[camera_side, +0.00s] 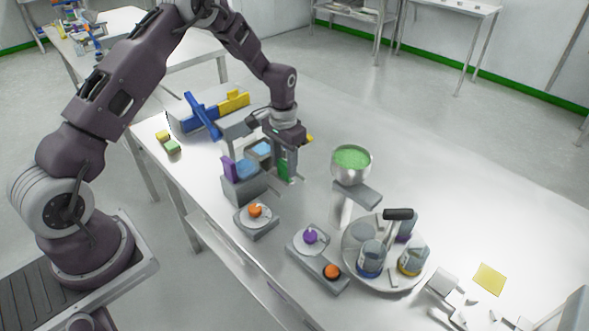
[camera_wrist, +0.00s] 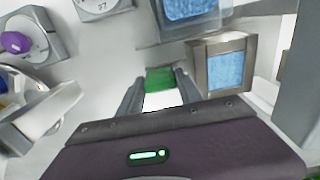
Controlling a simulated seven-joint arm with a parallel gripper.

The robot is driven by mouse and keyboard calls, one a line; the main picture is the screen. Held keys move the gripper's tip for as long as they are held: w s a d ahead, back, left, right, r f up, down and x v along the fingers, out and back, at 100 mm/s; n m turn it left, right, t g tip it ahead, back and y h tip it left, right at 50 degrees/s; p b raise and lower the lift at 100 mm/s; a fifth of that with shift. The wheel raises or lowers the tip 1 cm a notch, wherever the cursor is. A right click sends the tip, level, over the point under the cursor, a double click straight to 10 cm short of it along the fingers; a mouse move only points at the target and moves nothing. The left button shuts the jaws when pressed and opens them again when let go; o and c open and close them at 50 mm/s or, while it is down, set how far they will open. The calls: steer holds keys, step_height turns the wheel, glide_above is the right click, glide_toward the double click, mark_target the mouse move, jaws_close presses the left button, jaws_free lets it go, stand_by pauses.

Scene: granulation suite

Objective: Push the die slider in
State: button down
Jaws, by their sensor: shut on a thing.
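A grey device (camera_side: 240,190) with a purple plate (camera_side: 229,170) and blue-filled pockets stands near the middle of the table. My gripper (camera_side: 291,177) points down at its right side. In the wrist view my gripper (camera_wrist: 160,82) is shut on a green block (camera_wrist: 158,78), which sits between the fingertips. The green block (camera_side: 284,168) also shows partly behind the fingers in the side view. I cannot tell for sure that it belongs to the die slider. A grey-framed blue pocket (camera_wrist: 225,70) lies just right of the fingers in the wrist view. My gripper hides part of the device.
A cup of green powder (camera_side: 351,160) stands right of my gripper. Dial boxes with an orange knob (camera_side: 255,210) and a purple knob (camera_side: 310,236) sit in front. A round tray (camera_side: 352,253) holds several jars. A blue-and-yellow machine (camera_side: 205,115) stands behind.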

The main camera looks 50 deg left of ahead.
mark_target(264, 153)
steer(key=a, duration=0.8)
steer(key=shift+a, duration=0.25)
steer(key=c, duration=1.1)
jaws_free()
steer(key=shift+a, duration=0.1)
steer(key=shift+r, duration=0.15)
step_height(264, 153, up, 6)
steer(key=shift+r, duration=0.45)
